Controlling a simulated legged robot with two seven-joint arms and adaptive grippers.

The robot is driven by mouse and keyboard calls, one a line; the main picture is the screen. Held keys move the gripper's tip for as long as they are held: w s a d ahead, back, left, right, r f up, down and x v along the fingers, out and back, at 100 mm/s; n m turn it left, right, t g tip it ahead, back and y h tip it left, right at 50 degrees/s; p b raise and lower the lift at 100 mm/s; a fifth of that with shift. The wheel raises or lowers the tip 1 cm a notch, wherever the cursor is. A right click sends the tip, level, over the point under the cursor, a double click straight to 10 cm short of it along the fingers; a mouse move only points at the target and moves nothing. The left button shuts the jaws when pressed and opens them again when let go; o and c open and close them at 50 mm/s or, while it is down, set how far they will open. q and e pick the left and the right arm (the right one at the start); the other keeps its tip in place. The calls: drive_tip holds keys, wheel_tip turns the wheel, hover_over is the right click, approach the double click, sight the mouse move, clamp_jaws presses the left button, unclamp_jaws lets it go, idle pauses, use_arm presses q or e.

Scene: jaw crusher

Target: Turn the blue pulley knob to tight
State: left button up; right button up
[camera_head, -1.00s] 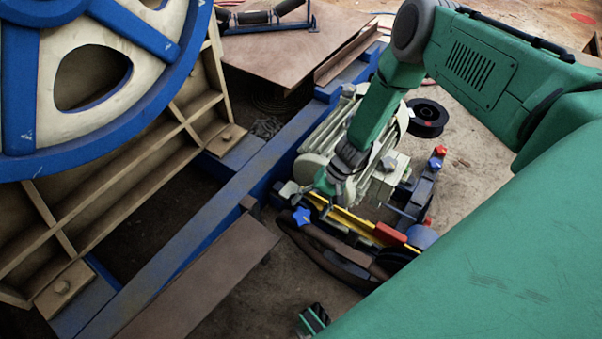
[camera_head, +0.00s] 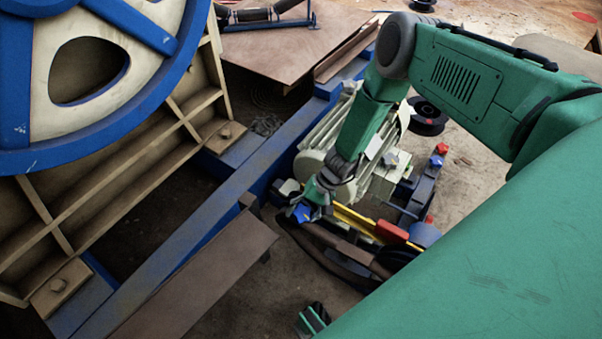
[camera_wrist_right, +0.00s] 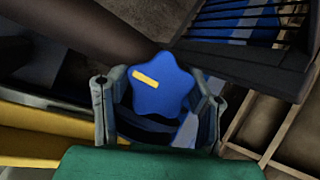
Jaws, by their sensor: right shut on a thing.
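The blue pulley knob (camera_head: 302,212) is star-shaped and sits at the left end of the belt and pulley assembly below the motor. In the right wrist view the blue knob (camera_wrist_right: 163,88) shows a yellow stripe on its face, pointing to the upper left. My right gripper (camera_head: 305,207) is at the knob. In the wrist view the fingers of my right gripper (camera_wrist_right: 160,105) stand on both sides of the knob and are shut on it. The knob's lower side is partly hidden by the gripper.
The pale motor (camera_head: 325,140) stands just behind my right gripper. Red knobs (camera_head: 440,149) and a yellow bar (camera_head: 355,220) with a red end are to the right. A brown plate (camera_head: 205,275) and a blue beam (camera_head: 225,205) lie left. A large blue-rimmed wheel (camera_head: 165,85) fills the upper left.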

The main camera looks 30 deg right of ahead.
drive_tip(key=shift+d, duration=0.1)
drive_tip(key=shift+f+m+t+y+b, duration=0.1)
drive_tip(key=shift+m+t+y+b, duration=0.35)
drive_tip(key=shift+m, duration=0.85)
drive_tip(key=shift+m+t+y+b, duration=0.35)
drive_tip(key=shift+m+t+b, duration=0.4)
drive_tip(key=shift+m, duration=0.75)
drive_tip(key=o, duration=1.2)
drive_tip(key=shift+c, duration=0.2)
drive_tip(key=v, duration=1.2)
drive_tip(key=shift+s, duration=0.2)
